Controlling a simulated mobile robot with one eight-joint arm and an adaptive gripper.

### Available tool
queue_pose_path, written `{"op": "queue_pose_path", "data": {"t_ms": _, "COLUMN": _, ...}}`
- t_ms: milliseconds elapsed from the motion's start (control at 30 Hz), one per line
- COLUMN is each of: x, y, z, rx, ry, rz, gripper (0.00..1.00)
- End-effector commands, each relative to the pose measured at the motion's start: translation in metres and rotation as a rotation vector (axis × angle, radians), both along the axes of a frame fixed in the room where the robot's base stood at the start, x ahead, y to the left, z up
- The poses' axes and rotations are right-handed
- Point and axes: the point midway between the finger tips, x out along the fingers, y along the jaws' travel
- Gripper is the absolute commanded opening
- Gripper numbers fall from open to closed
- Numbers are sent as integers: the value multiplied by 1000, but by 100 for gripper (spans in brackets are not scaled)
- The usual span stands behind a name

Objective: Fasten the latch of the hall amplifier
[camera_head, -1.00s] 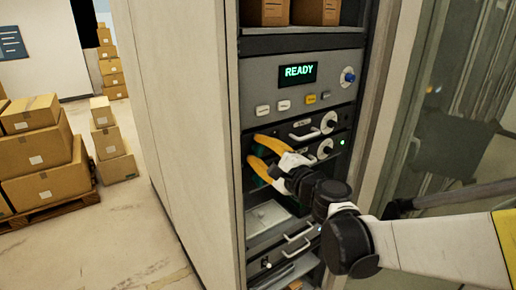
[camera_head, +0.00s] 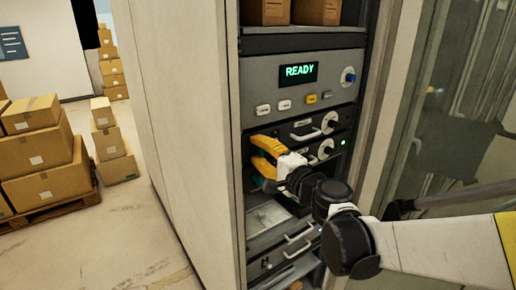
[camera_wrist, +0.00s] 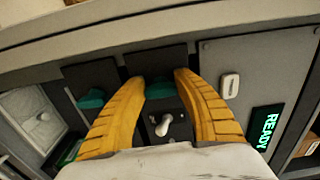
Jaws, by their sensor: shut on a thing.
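My gripper (camera_head: 253,152) has yellow fingers that reach into the left side of the rack. In the wrist view, its fingertips (camera_wrist: 158,79) are closed on a teal latch (camera_wrist: 160,90), one finger on each side. This latch is on a dark amplifier panel (camera_wrist: 176,130) with a pale handle. A second teal latch (camera_wrist: 92,98) is on the neighbouring unit, outside the fingers. In the head view the fingers hide the held latch. I cannot read the amplifier labels.
A grey panel with a READY display (camera_head: 299,72) is above the amplifiers. Drawers with handles (camera_head: 298,238) are below. The cabinet's pale side wall (camera_head: 190,130) is close on the left, and a glass panel (camera_head: 440,110) is on the right.

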Motion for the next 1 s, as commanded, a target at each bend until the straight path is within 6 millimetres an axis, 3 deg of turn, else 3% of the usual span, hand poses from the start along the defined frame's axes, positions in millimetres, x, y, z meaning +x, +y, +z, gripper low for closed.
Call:
{"op": "queue_pose_path", "data": {"t_ms": 200, "x": 1, "y": 0, "z": 1, "rx": 0, "ry": 0, "rz": -2, "gripper": 6}}
{"op": "queue_pose_path", "data": {"t_ms": 233, "x": 1, "y": 0, "z": 1, "rx": 1, "ry": 1, "rz": -2, "gripper": 45}}
{"op": "queue_pose_path", "data": {"t_ms": 300, "x": 1, "y": 0, "z": 1, "rx": 1, "ry": 1, "rz": -1, "gripper": 59}}
{"op": "queue_pose_path", "data": {"t_ms": 667, "x": -4, "y": -3, "z": 0, "rx": 1, "ry": 1, "rz": -1, "gripper": 59}}
{"op": "queue_pose_path", "data": {"t_ms": 1000, "x": -59, "y": -42, "z": 0, "rx": 1, "ry": 0, "rz": -5, "gripper": 59}}
